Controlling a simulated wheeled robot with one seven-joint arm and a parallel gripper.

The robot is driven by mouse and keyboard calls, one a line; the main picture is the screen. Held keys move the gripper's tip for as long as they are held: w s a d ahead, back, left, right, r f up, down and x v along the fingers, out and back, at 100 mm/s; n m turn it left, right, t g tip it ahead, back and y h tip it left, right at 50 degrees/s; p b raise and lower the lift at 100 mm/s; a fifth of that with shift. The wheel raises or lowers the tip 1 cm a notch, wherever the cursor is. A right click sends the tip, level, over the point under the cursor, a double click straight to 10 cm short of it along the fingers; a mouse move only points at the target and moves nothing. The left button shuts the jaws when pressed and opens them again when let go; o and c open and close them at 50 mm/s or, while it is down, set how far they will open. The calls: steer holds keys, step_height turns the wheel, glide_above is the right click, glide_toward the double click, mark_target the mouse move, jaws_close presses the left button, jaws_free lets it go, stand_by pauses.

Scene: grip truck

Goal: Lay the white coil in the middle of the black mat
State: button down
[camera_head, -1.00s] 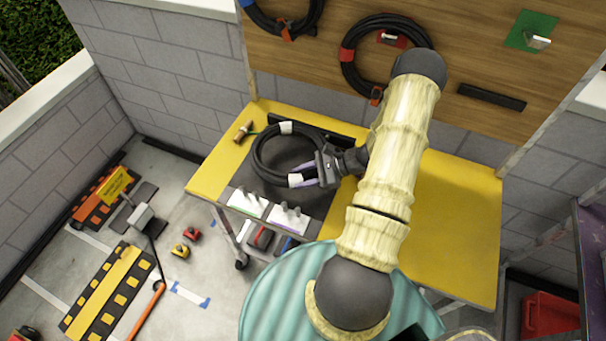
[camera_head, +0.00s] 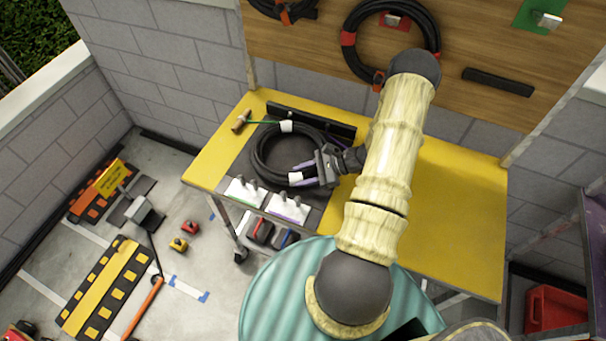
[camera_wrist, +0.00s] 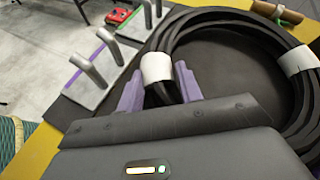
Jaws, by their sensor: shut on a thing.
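The coil (camera_head: 262,166) is a black cable loop with white ties. It lies flat over the black mat (camera_head: 292,150), which shows inside the loop and around its edges. The coil appears to rest on the mat; any small gap under it cannot be told. My gripper (camera_head: 302,172) reaches in from the right and is shut on the coil's near side at a white tie. In the wrist view the purple fingers (camera_wrist: 160,92) stand on either side of the cable bundle (camera_wrist: 300,95), and the mat (camera_wrist: 215,55) shows inside the loop.
Two white plates with grey pegs (camera_head: 245,192) stand along the mat's front edge. A brown-handled tool (camera_head: 240,121) lies at the back left. A dark bar (camera_head: 310,120) lies behind the coil. The yellow table (camera_head: 450,210) is clear on the right.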

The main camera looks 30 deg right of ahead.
steer(key=c, duration=0.9)
jaws_free()
steer(key=shift+o, duration=0.2)
steer(key=shift+f, duration=0.15)
steer(key=b+v, duration=0.4)
steer(key=v, duration=1.3)
steer(key=shift+r, duration=0.3)
steer(key=shift+d, duration=0.15)
steer(key=a+r+n+g+h, duration=0.1)
steer(key=a+r+n+h, duration=0.3)
steer(key=a+n, duration=0.3)
steer(key=s+a+r+n+g+h, duration=0.1)
steer(key=a+r+n+h, duration=0.2)
steer(key=a+n, duration=0.3)
steer(key=a+r+n+g+h, duration=0.1)
steer(key=a+r+n+h, duration=0.3)
steer(key=a, duration=0.9)
steer(key=r+n, duration=0.1)
steer(key=n, duration=0.2)
steer(key=shift+s+a+n+h, duration=0.15)
steer(key=shift+s+n+h, duration=0.15)
steer(key=shift+s, duration=0.05)
